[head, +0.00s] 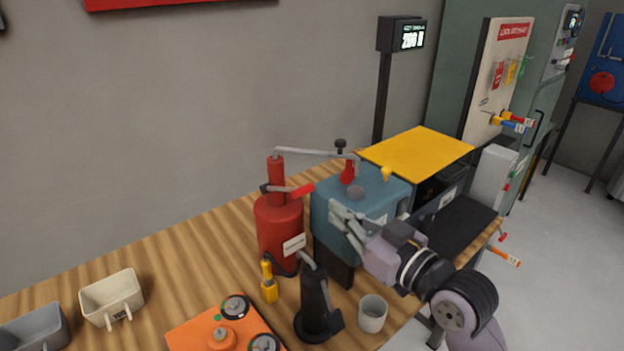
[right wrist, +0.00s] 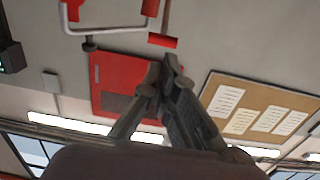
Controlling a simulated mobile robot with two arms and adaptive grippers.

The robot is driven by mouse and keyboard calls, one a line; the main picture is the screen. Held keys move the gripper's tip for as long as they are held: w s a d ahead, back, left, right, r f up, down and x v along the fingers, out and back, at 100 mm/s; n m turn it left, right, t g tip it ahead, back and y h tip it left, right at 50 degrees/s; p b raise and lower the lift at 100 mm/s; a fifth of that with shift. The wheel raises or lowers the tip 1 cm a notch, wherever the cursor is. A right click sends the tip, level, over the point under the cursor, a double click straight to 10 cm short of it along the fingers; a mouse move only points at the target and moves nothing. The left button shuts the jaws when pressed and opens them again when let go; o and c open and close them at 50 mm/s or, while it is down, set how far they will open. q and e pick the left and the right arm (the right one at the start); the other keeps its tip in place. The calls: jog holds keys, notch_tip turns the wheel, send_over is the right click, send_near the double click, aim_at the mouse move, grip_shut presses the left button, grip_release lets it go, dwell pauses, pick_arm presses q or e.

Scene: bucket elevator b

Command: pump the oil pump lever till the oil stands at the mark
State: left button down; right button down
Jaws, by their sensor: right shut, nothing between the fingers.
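The red oil pump (head: 280,228) stands upright on the wooden bench, with a lever (head: 286,190) that ends in a red grip. A grey pipe (head: 316,152) runs from its top over to a teal housing (head: 340,195) on the right. My right gripper (head: 338,212) is shut and empty in front of the teal housing, to the right of the lever and apart from its grip. The closed fingers also show in the right wrist view (right wrist: 165,75). I cannot make out the oil level or its mark; the arm covers part of the housing front. My left gripper is out of view.
A black tool (head: 314,300) and a grey cup (head: 372,314) stand near the bench's front. A yellow-handled tool (head: 268,282) and an orange board (head: 190,336) lie to the left. A yellow plate (head: 418,152) is behind right.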

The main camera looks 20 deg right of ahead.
jog(key=shift+t+y, duration=0.5)
jog(key=shift+t, duration=0.2)
jog(key=r, duration=0.5)
jog(key=shift+s+d, duration=0.1)
jog(key=shift+d, duration=0.2)
jog(key=r+p, duration=0.2)
jog(key=p, duration=0.2)
send_over(307, 190)
jog(key=shift+f, duration=0.15)
jog(key=f, duration=0.3)
jog(key=s+f, duration=0.1)
jog(key=shift+s+d+f, duration=0.1)
jog(key=shift+d+f, duration=0.1)
jog(key=shift+d, duration=0.1)
